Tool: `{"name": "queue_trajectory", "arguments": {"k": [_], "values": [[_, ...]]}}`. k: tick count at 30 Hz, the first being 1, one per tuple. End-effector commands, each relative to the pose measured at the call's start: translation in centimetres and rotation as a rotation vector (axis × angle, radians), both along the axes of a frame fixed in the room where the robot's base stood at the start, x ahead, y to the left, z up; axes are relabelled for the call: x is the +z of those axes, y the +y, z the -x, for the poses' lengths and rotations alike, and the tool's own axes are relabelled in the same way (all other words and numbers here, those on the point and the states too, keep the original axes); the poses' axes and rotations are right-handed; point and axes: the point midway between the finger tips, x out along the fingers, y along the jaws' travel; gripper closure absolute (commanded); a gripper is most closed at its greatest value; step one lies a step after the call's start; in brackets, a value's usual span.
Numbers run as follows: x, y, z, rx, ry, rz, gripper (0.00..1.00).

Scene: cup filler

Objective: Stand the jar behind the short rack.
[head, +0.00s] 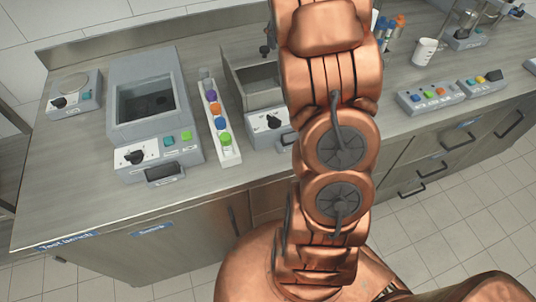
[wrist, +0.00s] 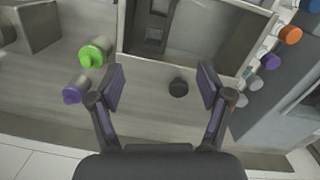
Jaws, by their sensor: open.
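My gripper (wrist: 162,88) is open and empty in the wrist view, its two purple-padded fingers spread over the grey bench. A small dark round object (wrist: 178,87) shows between the fingers, apart from both; I cannot tell whether it is a lid or a knob. A green-capped jar (wrist: 95,52) and a purple-capped one (wrist: 77,90) are left of the left finger. In the head view a narrow white rack (head: 229,157) holds several coloured caps. My arm hides the gripper there. Which rack is the short one is unclear.
In the head view, a grey machine with an open basin (head: 190,118) stands left of the white rack, and another basin unit (head: 247,84) stands right of it. A white mug (head: 425,51) and button boxes (head: 432,97) are at the right. The bench front left is clear.

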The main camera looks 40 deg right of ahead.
Motion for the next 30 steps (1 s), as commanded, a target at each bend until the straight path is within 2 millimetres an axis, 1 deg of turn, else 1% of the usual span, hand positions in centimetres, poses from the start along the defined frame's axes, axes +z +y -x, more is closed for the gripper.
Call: {"name": "queue_trajectory", "arguments": {"k": [1,3,8,12,14,18,20,21,26,30], "values": [[0.4,1.7,0.7,-0.004,0.004,-0.001,0.21],[0.6,3.6,1.6,-0.013,0.006,-0.002,0.21],[0.9,7.8,4.1,-0.033,0.014,-0.003,0.21],[0.8,11.4,6.6,-0.041,0.022,-0.008,0.21],[0.8,12.8,7.8,-0.043,0.023,-0.01,0.21],[0.3,16.2,10.7,-0.045,0.03,-0.016,0.21],[0.0,17.5,12.0,-0.043,0.034,-0.019,0.21],[-0.2,18.4,13.0,-0.04,0.036,-0.02,0.21],[-1.4,21.6,17.0,-0.028,0.051,-0.03,0.21],[-2.6,24.0,20.6,-0.009,0.06,-0.034,0.21]]}}
